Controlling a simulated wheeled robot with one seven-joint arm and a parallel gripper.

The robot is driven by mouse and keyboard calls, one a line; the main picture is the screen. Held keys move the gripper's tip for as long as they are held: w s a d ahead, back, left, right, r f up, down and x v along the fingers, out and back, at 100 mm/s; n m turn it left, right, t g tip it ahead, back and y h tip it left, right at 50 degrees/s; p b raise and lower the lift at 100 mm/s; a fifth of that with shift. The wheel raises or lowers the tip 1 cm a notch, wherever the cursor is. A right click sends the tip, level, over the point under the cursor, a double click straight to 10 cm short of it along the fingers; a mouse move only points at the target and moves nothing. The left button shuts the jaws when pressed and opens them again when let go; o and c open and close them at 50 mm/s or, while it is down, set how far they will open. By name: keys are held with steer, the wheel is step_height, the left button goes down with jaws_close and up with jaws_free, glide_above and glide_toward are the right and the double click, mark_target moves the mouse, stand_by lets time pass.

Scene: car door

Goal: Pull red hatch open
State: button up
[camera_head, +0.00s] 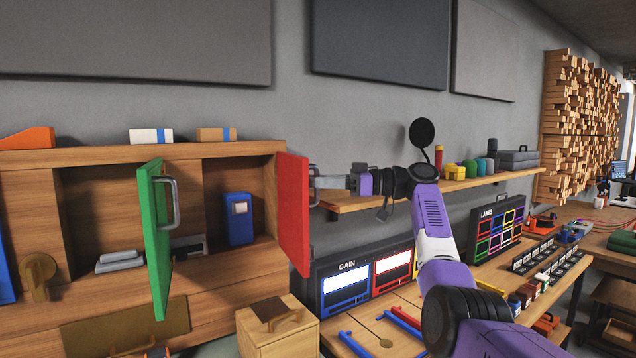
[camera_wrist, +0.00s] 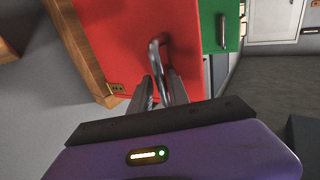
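The red hatch (camera_head: 293,215) stands swung out from the right side of the wooden cabinet (camera_head: 262,148), and the compartment beside it shows open. Its outer face fills the top of the wrist view (camera_wrist: 130,40). Its grey metal handle (camera_wrist: 155,52) faces my gripper. My gripper (camera_head: 322,183) is at this handle, on the right of the hatch in the head view. In the wrist view my gripper's fingers (camera_wrist: 161,90) lie close on both sides of the handle bar and look shut on it. The exact finger contact is partly hidden.
A green hatch (camera_head: 156,240) with a grey handle stands open to the left. A blue box (camera_head: 238,218) sits inside the cabinet. A wooden box (camera_head: 278,325) stands below the red hatch. A shelf (camera_head: 400,187) and the GAIN panel (camera_head: 362,280) lie near my arm.

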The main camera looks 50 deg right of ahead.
steer(key=shift+s, duration=0.1)
steer(key=b+v, duration=0.1)
steer(key=v, duration=0.6)
steer(key=shift+s+d, duration=0.25)
steer(key=shift+s, duration=0.05)
stand_by(0.5)
